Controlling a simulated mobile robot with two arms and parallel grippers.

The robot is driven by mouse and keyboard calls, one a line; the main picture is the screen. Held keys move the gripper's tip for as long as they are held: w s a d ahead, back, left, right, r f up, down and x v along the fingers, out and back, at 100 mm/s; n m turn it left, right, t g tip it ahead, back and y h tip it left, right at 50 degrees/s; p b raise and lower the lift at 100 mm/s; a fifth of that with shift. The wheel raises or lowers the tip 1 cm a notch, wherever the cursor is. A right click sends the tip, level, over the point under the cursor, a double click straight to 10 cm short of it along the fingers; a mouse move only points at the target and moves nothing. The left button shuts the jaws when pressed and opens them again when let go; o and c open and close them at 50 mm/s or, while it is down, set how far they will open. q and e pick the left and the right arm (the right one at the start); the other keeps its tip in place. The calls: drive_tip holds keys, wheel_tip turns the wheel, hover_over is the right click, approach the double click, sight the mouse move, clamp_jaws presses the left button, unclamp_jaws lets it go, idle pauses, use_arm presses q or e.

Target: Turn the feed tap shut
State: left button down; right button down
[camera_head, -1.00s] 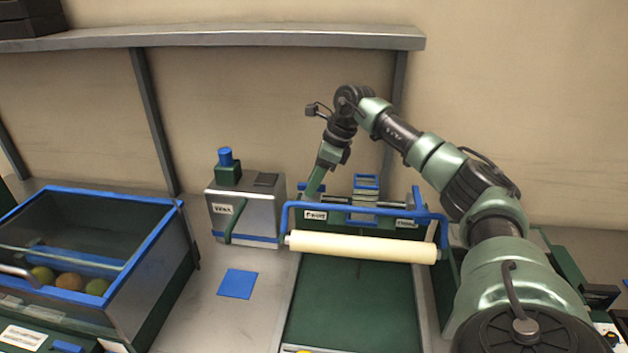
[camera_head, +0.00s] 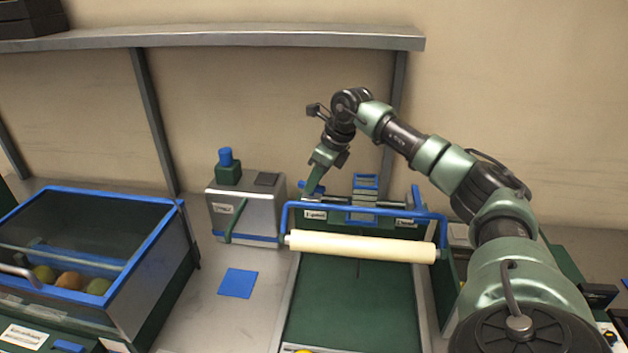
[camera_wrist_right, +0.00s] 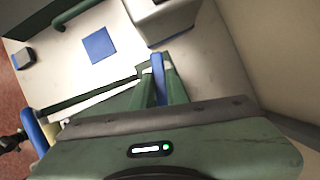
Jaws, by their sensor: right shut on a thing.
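The feed tap is a small blue handle (camera_head: 303,185) at the back left corner of the green feed unit (camera_head: 385,214). In the right wrist view the blue handle (camera_wrist_right: 157,66) stands between the two green fingers. My right gripper (camera_head: 312,189) reaches down onto it from above, its fingers closed on the handle; it also shows in the right wrist view (camera_wrist_right: 159,84). The fingers partly hide the handle and its base. My left gripper is not in view.
A cream roller (camera_head: 362,248) on a blue frame lies in front of the tap over a green belt (camera_head: 350,300). A grey machine (camera_head: 262,212) stands to the left, with a blue square (camera_head: 238,283) before it. A blue-rimmed bin (camera_head: 165,230) with fruit is far left.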

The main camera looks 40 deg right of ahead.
drive_tip(key=m+h, duration=0.1)
drive_tip(key=m, duration=0.2)
drive_tip(key=shift+a+m, duration=0.1)
drive_tip(key=shift+m, duration=0.3)
drive_tip(key=m+h, duration=0.2)
drive_tip(key=m, duration=0.1)
drive_tip(key=shift+a+m, duration=0.1)
drive_tip(key=shift+m, duration=0.2)
drive_tip(key=m+h, duration=0.1)
drive_tip(key=m, duration=0.3)
drive_tip(key=shift+w+a, duration=0.1)
drive_tip(key=shift+a, duration=0.05)
drive_tip(key=shift+m+g+h, duration=0.6)
drive_tip(key=shift+m+h, duration=0.1)
drive_tip(key=shift+m, duration=1)
drive_tip(key=c, duration=1.4)
unclamp_jaws()
drive_tip(key=shift+r, duration=0.1)
